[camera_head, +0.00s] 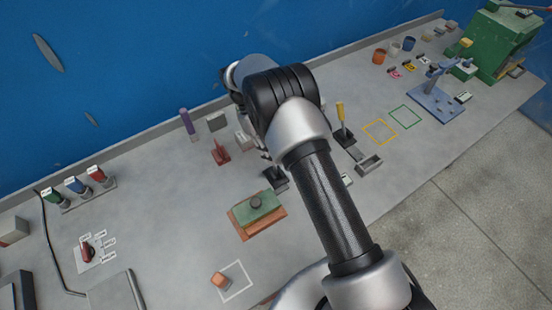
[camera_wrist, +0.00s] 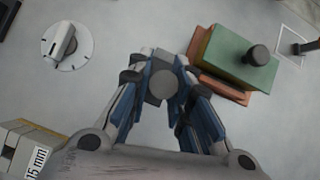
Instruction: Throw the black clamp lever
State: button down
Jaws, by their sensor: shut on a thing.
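In the wrist view my gripper (camera_wrist: 160,74) has its two blue-sided fingers around a dark grey, rounded piece (camera_wrist: 162,90), which looks like the end of the black clamp lever. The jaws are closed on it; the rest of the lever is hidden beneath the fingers. In the head view a black clamp body (camera_head: 276,179) stands on the bench just below my wrist, and my arm hides most of the gripper there. A green block with a dark knob (camera_head: 256,203) lies on a reddish-brown plate (camera_head: 273,227) beside the clamp.
In the wrist view a dial with a white knob (camera_wrist: 62,45) is at upper left and a block labelled 15 mm (camera_wrist: 30,145) at lower left. A yellow-handled lever (camera_head: 341,112) stands right of my arm. A red piece (camera_head: 220,154) stands to the left.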

jog(key=shift+w+a+f+g+b, duration=0.3)
jog(key=shift+w+g+b, duration=0.1)
jog(key=shift+b, duration=0.5)
jog(key=shift+w+h+b, duration=0.1)
jog(key=shift+h+b, duration=0.25)
jog(key=shift+h, duration=0.05)
jog(key=shift+w+a+r+g, duration=0.1)
jog(key=shift+g, duration=0.2)
jog(key=c, duration=1.4)
grip_release()
jog(key=shift+c, duration=0.2)
notch_tip(320, 180, up, 10)
jog(key=shift+r, duration=0.1)
